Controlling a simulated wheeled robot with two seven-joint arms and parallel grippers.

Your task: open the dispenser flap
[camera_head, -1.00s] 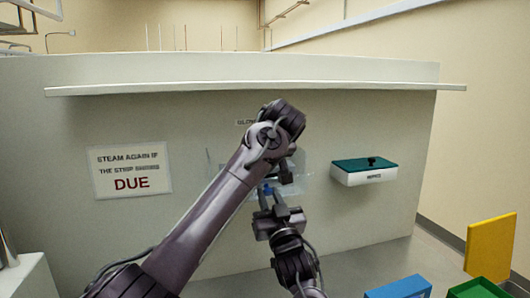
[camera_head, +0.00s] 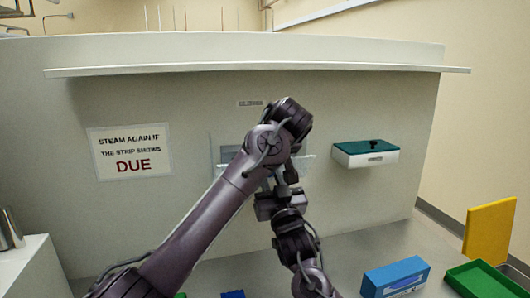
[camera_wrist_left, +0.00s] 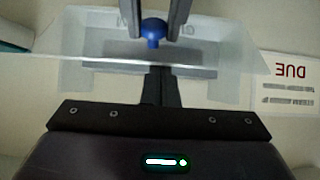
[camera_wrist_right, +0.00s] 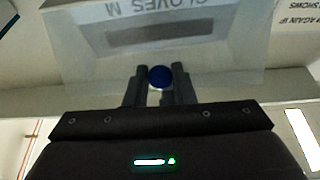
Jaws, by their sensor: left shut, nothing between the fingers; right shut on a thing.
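The glove dispenser (camera_head: 217,150) is on the grey wall, mostly behind my left arm. Its clear flap (camera_head: 307,166) shows in the left wrist view (camera_wrist_left: 215,57) standing out at a slant in front of a dark slot (camera_wrist_left: 190,72). The flap carries a round blue knob (camera_wrist_right: 159,77), also in the left wrist view (camera_wrist_left: 153,31). My right gripper (camera_wrist_right: 160,82) is shut on this knob. My left gripper (camera_wrist_left: 157,82) is shut and empty, close to the slot. The two grippers are near each other; my left arm hides part of this in the head view.
A white box with a teal lid (camera_head: 365,153) is on the wall to the right. A "DUE" sign (camera_head: 131,152) is to the left. A blue box (camera_head: 396,277), a green tray (camera_head: 478,278) and a yellow panel (camera_head: 489,230) are at lower right. A shelf (camera_head: 250,69) runs above.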

